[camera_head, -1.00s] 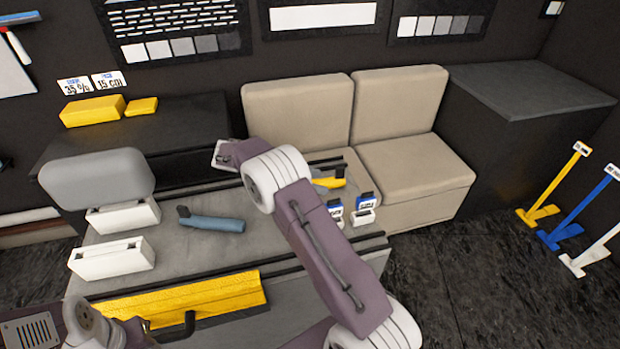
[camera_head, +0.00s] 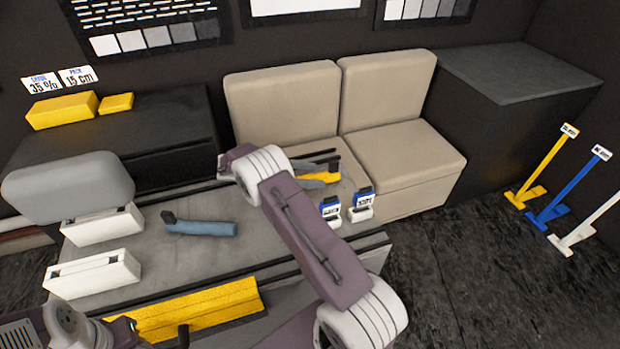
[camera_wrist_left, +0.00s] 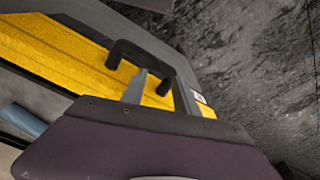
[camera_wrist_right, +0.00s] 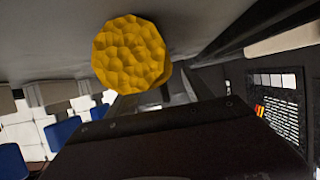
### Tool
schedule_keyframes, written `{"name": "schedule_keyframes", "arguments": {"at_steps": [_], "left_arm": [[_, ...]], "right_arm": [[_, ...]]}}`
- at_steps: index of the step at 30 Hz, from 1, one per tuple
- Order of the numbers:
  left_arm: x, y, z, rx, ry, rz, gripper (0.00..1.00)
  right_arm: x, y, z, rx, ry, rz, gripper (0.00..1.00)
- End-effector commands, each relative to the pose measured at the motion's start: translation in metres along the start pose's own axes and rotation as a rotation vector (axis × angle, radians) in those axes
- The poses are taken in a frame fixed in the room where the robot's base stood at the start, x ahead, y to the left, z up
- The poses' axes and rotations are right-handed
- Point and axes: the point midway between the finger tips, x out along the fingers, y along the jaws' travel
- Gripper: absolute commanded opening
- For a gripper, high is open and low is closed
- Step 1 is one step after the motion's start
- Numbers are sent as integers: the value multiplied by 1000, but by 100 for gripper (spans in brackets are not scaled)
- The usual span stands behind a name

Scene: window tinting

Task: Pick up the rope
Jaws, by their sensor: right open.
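I cannot make out anything that is plainly a rope. A yellow, lumpy, rounded thing (camera_wrist_right: 131,53) shows close ahead of my right gripper (camera_wrist_right: 154,88) in the right wrist view, and I cannot tell what it is. That gripper is open, with its fingers apart. In the head view the right arm crosses the grey table (camera_head: 150,255), and its wrist hides the fingers. My left gripper (camera_wrist_left: 158,88) is open near a black hooked handle (camera_wrist_left: 140,55) in the left wrist view. A long yellow rough-surfaced strip (camera_head: 205,305) lies along the table's front.
On the table are a blue-handled tool (camera_head: 205,228), a yellow-handled tool (camera_head: 322,177), white holders (camera_head: 95,273) and two blue-and-white bottles (camera_head: 361,206). A beige seat (camera_head: 400,160) stands behind. Coloured stands (camera_head: 550,215) are on the floor at right. The floor between is clear.

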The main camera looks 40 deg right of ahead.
Motion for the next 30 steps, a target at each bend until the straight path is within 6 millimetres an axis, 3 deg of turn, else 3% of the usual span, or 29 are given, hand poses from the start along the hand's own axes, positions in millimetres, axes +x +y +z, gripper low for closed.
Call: {"name": "schedule_keyframes", "arguments": {"at_steps": [4, 12, 18, 19, 26, 30], "left_arm": [[-7, 0, -1, 0, 0, 0, 36], [-6, 0, -1, 0, 0, 0, 36], [-6, 0, -1, 0, 0, 0, 36], [-6, 0, -1, 0, 0, 0, 36], [-6, 0, -1, 0, 0, 0, 36], [-5, 0, 0, 0, 0, 0, 36]], "right_arm": [[24, -1, -2, 0, 0, 2, 60], [29, -1, -1, 0, -1, -1, 60], [29, -1, -1, 1, -1, 0, 4], [29, -1, -1, 1, -1, 0, 0], [28, -2, -2, 1, -1, -1, 0], [21, -2, -19, 5, -2, -2, 0]]}}
